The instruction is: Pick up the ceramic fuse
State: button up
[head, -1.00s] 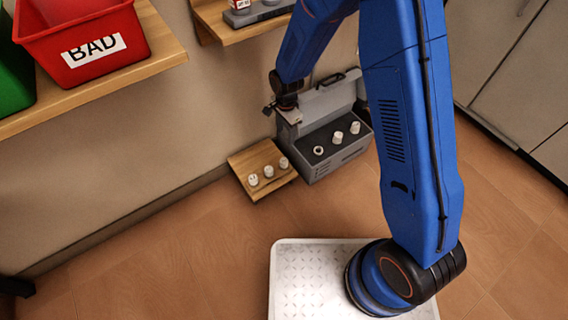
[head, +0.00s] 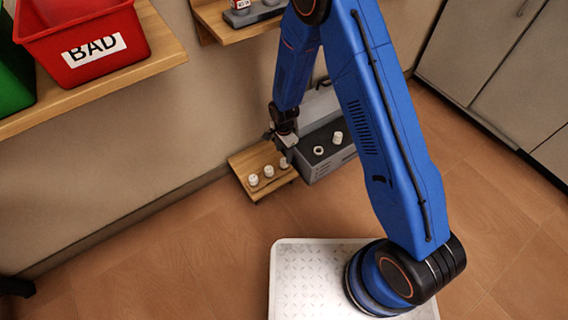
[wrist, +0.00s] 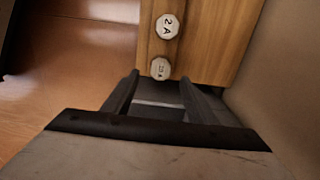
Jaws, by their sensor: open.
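Three small white ceramic fuses stand on a wooden board near the floor by the wall: a left one (head: 253,180), a middle one (head: 268,171) and a right one (head: 284,162). My gripper (head: 286,147) is above and just behind the right one in the head view. In the wrist view, my gripper (wrist: 158,88) is open and empty, its two fingers pointing at the board. A white fuse (wrist: 160,68) lies just beyond the fingertips, roughly between them; its marking is unclear. Farther out is a fuse marked "2 A" (wrist: 168,27). The third is not visible there.
A grey device (head: 330,160) stands right of the wooden board (head: 248,157), with a ring-shaped white piece (head: 318,150) and another white piece (head: 338,138) on it. The wall is close behind. A red "BAD" bin (head: 90,45) sits on a shelf at upper left.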

aim_at(284, 160)
jog(key=shift+w+f, duration=0.15)
jog(key=shift+f, duration=2.8)
jog(key=c, duration=1.1)
